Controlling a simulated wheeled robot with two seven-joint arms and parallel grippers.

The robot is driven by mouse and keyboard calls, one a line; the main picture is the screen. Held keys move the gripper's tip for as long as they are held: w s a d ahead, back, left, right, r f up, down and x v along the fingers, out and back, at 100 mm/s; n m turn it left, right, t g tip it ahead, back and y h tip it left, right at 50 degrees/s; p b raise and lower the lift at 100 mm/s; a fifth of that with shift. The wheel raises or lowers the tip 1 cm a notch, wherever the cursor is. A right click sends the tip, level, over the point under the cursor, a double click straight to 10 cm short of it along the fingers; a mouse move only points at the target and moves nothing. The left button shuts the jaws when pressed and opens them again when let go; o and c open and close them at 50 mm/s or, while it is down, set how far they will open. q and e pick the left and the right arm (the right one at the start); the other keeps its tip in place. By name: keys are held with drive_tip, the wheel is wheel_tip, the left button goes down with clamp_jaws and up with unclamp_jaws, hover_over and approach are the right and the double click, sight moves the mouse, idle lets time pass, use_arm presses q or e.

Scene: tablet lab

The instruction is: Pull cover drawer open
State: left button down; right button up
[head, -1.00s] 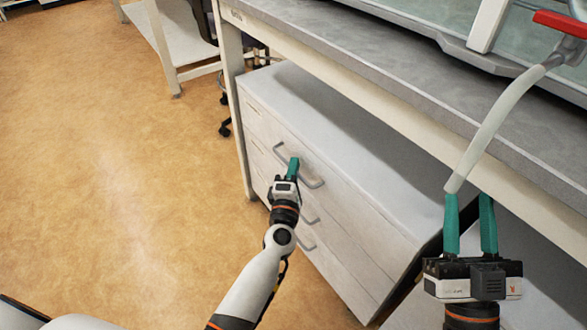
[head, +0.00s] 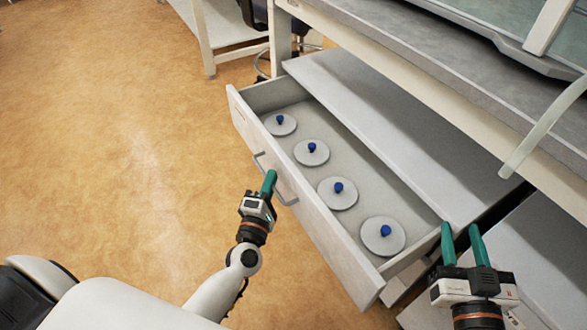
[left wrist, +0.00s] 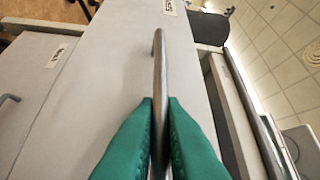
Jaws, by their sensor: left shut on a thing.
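The cover drawer (head: 330,232) is the top drawer of a light grey cabinet (head: 375,130) and stands pulled out. Inside lie several round grey covers with blue knobs, in a row; one cover (head: 338,194) is near the middle. My left gripper (head: 270,180) is shut on the drawer's metal handle (head: 287,200). In the left wrist view the green fingers (left wrist: 160,110) close on both sides of the handle bar (left wrist: 160,70). My right gripper (head: 462,235) is open and empty, right of the drawer's near end.
A grey-topped bench (head: 430,70) stands above the cabinet. A curved white piece (head: 543,130) hangs over its front edge, apart from my right gripper in the picture. A white table and a chair are at the back. The floor (head: 120,130) left of the drawer is clear.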

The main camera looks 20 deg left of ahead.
use_arm(q)
drive_tip(key=s+a, duration=0.7)
drive_tip(key=s, duration=0.3)
drive_tip(key=shift+a, duration=0.4)
use_arm(e)
drive_tip(key=shift+r+y, duration=0.3)
drive_tip(key=shift+r, duration=0.05)
use_arm(q)
drive_tip(key=c, duration=1.5)
unclamp_jaws()
